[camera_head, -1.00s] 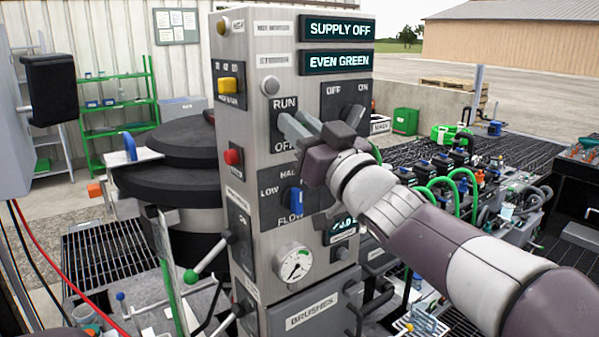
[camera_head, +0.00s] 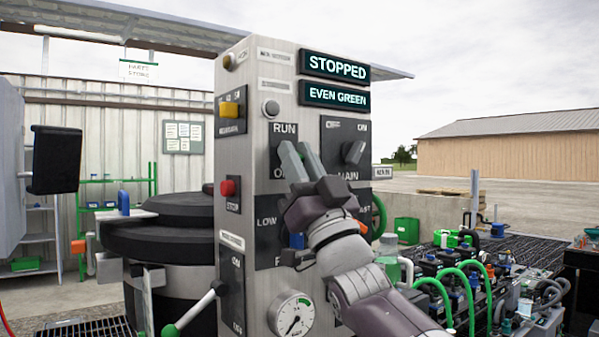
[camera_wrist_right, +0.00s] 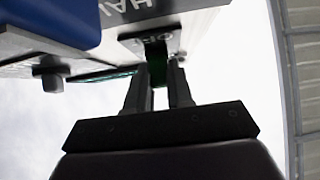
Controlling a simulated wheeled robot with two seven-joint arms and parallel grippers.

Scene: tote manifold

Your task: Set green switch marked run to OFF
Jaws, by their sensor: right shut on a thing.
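My right gripper (camera_head: 307,162) is at the run switch plate (camera_head: 283,132), marked RUN above and OFF below, on the front of the metal control column. Its grey fingers cover the switch in the head view. In the right wrist view the gripper (camera_wrist_right: 160,88) is shut on the green switch (camera_wrist_right: 156,64), which sits between the fingertips, beside the plate's OFF lettering. The switch's exact tilt is hard to tell. The upper display (camera_head: 335,67) reads STOPPED, and the lower one (camera_head: 334,95) reads EVEN GREEN. My left gripper is not in view.
The black MAIN knob (camera_head: 354,152) is just right of the fingers. A red stop button (camera_head: 228,187) and yellow selector (camera_head: 230,109) are on the column's side. The blue flow knob (camera_wrist_right: 60,20) is close to the fingers. A gauge (camera_head: 293,314) is below.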

